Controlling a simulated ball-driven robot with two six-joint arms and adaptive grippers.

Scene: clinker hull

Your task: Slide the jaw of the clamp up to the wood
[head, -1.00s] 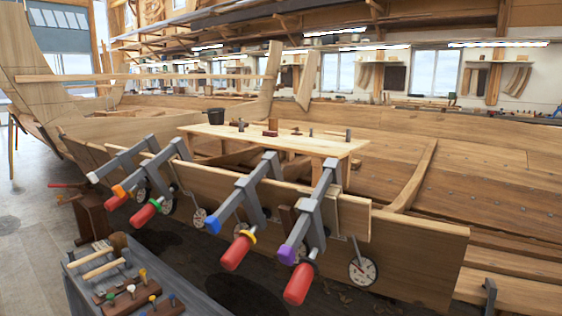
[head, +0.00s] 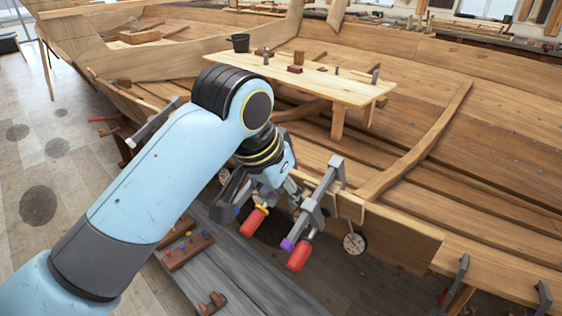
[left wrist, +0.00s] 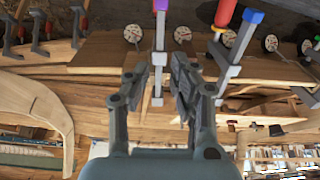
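The clamp with the purple end cap (head: 288,244) and red handle (head: 299,255) sits over the upper plank edge at the right of the row; its grey bar (head: 317,205) slopes down. In the left wrist view its bar (left wrist: 159,40) runs down between my fingers. My left gripper (head: 291,190) is close to the left of this clamp. In the left wrist view my left gripper (left wrist: 160,75) is open, fingers apart, with no visible grip. The sliding jaw's contact with the wood is too small to judge. My right gripper is not in view.
A neighbouring clamp with a red handle (head: 253,221) and yellow collar stands close left, partly behind my arm. A round gauge (head: 354,243) hangs by the plank (head: 402,240). A grey bench (head: 235,275) lies below, and a wooden table (head: 345,90) stands inside the hull.

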